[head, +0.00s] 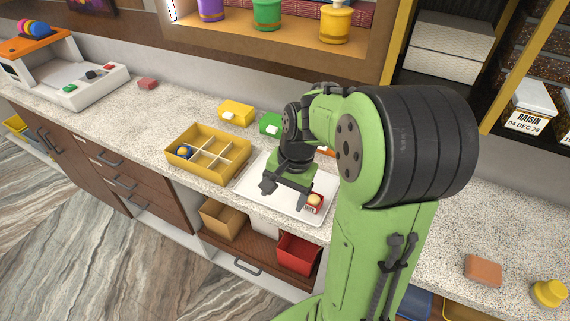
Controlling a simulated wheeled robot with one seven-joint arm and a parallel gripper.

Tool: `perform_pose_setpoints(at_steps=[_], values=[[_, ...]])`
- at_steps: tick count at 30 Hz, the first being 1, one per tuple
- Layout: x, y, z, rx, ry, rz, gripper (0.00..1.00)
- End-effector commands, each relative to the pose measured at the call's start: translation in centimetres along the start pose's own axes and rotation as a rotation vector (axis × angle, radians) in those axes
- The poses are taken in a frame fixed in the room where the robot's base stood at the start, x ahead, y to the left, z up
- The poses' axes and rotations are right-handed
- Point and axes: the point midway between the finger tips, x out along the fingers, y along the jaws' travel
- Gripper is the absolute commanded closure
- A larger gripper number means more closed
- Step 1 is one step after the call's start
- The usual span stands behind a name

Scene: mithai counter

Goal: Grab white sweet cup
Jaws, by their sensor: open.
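My gripper (284,198) is open over the white tray (245,188) on the counter, its fingers pointing down. Nothing shows between its fingers. A small red cup (312,209) with a pale yellow sweet on top stands on the tray, just right of the right finger. I cannot tell whether they touch. A small blue cup (184,153) sits in the left part of the yellow divided box (205,178). I see no clearly white sweet cup; my arm hides part of the tray and counter behind it.
Behind the tray are a yellow container (236,113) and a green one (270,124). An orange-brown block (483,271) and a yellow object (549,292) lie at right. A red bin (297,254) sits below the counter edge. The counter left of the box is mostly clear.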

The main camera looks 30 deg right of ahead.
Motion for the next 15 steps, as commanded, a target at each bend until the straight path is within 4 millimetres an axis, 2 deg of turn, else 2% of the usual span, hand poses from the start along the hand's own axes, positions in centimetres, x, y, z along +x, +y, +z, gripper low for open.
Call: perform_pose_setpoints(at_steps=[1, 6, 9, 15], values=[[0.9, 0.6, -1.8, 0.113, -0.058, -0.029, 0.21], [4.1, 2.3, -7.2, 0.521, -0.249, -0.195, 0.21], [5.2, 3.9, -10.3, 0.77, -0.365, -0.332, 0.21], [5.3, 8.8, -16.6, 1.239, -0.592, -0.671, 0.21]])
